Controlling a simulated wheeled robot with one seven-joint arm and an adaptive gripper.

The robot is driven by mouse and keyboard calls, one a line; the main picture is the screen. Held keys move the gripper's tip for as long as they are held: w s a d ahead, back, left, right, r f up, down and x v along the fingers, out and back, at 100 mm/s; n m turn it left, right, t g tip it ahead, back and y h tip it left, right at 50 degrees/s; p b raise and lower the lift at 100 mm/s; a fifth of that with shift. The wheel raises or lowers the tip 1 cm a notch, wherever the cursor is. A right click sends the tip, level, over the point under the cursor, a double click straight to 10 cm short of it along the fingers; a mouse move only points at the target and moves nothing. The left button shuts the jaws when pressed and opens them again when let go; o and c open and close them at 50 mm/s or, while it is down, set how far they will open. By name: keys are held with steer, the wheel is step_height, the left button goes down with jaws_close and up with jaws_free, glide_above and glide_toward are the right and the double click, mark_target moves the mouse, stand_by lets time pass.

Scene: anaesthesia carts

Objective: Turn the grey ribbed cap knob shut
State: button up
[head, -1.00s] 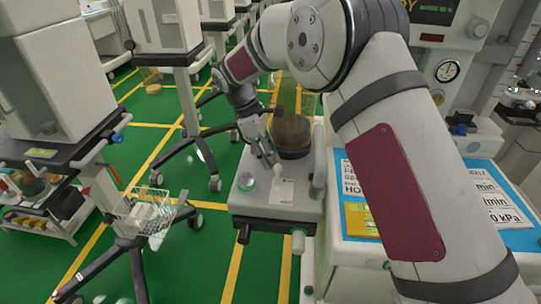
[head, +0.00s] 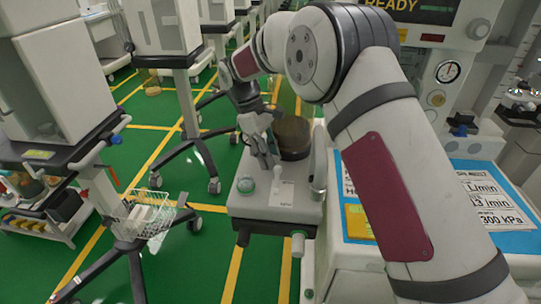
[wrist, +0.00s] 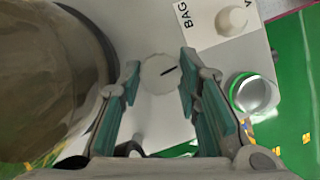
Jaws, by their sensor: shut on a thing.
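The grey ribbed cap knob (wrist: 160,73) shows in the wrist view as a pale round cap with a short black mark on its face. It stands on the light-grey top of a machine block. My gripper (wrist: 160,80) has its two teal-padded fingers on opposite sides of the cap, shut on it. In the head view my gripper (head: 268,160) reaches down to the block (head: 245,207); the cap is mostly hidden there by the fingers.
A cream knob (wrist: 232,20) on a BAG label and a green-lined metal ring (wrist: 250,92) are to the right in the wrist view. A dark, translucent canister (head: 292,135) stands close behind my gripper. A wheeled stand with a wire basket (head: 150,212) is to the left.

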steer(key=o, duration=0.9)
steer(key=shift+c, duration=0.2)
steer(key=v, duration=1.2)
